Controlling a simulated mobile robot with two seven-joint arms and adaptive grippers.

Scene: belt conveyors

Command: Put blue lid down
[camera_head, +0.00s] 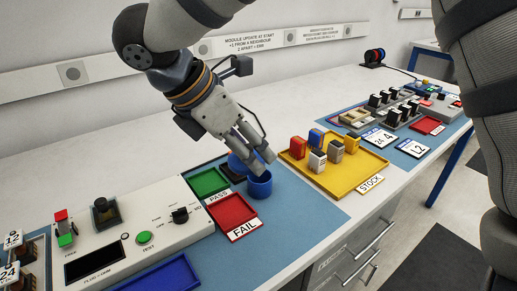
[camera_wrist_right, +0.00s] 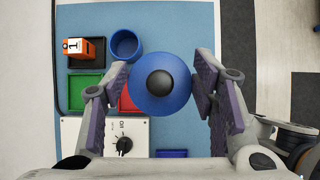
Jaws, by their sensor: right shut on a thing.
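My right gripper (camera_head: 258,156) points down over the blue mat, its fingers closed around the sides of the blue lid (camera_wrist_right: 160,84). The lid is round with a black knob in its middle and faces the right wrist camera. In the head view, the fingers partly hide the lid (camera_head: 237,163). A round, open blue cup (camera_head: 259,186) stands on the mat, close by the fingertips; it also shows upper left of the lid in the right wrist view (camera_wrist_right: 124,43). My left gripper is not in view.
Near the cup are the green PASS tray (camera_head: 208,182), the red FAIL tray (camera_head: 232,211) and a black tray (camera_wrist_right: 85,57) with an orange module (camera_wrist_right: 85,48). The yellow STOCK tray (camera_head: 365,178) holds several modules. A white test box (camera_head: 130,240) stands left. Mat in front of the cup is clear.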

